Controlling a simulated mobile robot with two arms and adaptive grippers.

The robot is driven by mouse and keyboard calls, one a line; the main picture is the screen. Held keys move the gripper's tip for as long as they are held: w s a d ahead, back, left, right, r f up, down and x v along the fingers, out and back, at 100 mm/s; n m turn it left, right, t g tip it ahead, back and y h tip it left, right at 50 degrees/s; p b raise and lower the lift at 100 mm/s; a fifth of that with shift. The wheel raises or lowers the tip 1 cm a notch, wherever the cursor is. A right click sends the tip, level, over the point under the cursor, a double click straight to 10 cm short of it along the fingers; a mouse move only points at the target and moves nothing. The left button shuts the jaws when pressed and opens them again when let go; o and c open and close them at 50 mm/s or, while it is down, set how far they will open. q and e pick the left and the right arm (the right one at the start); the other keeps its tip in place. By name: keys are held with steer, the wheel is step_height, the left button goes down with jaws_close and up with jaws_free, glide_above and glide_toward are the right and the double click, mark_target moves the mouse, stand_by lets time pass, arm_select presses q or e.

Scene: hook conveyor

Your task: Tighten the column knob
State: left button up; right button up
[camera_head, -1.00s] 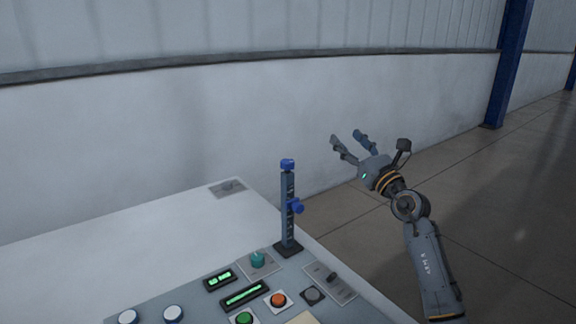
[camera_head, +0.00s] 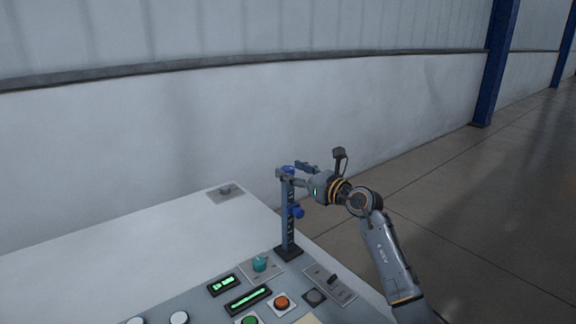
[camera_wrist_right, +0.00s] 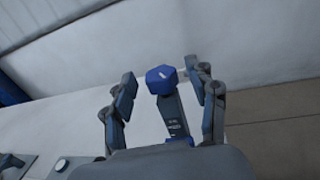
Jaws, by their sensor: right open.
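A dark upright column (camera_head: 288,225) stands on a black base on the console. A blue knob (camera_head: 288,170) tops it, and a second blue knob (camera_head: 296,212) sticks out from its side lower down. My right gripper (camera_head: 291,170) is at the column's top, its fingers reaching to either side of the top knob. In the right wrist view the top knob (camera_wrist_right: 161,79) sits between the two open fingers of the gripper (camera_wrist_right: 163,85), with gaps visible on both sides. The lower knob (camera_wrist_right: 180,141) is mostly hidden behind the gripper body. My left gripper is not in view.
The console panel carries a teal knob (camera_head: 260,264), green displays (camera_head: 248,299), an orange button (camera_head: 281,303), a green button (camera_head: 249,320) and white buttons (camera_head: 179,318). A white wall (camera_head: 120,150) stands behind. Open floor (camera_head: 480,200) lies to the right.

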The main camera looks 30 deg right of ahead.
steer(key=shift+w+a, duration=0.2)
steer(key=shift+w, duration=0.85)
steer(key=c, duration=1.2)
steer(key=m+h+p, duration=0.1)
steer(key=h+p, duration=0.1)
steer(key=p, duration=0.2)
steer(key=m+h+p, duration=0.1)
steer(key=p, duration=0.4)
steer(key=m+h+p, duration=0.1)
steer(key=h+p, duration=0.1)
steer(key=p, duration=0.3)
steer(key=shift+r+m+h, duration=0.3)
steer(key=shift+r+m, duration=0.05)
steer(key=shift+m, duration=0.05)
steer(key=shift+f+h+p, duration=0.25)
steer(key=shift+h+p, duration=0.05)
steer(key=shift+p, duration=0.25)
steer(key=shift+d+f, duration=0.1)
steer(key=shift+f, duration=0.05)
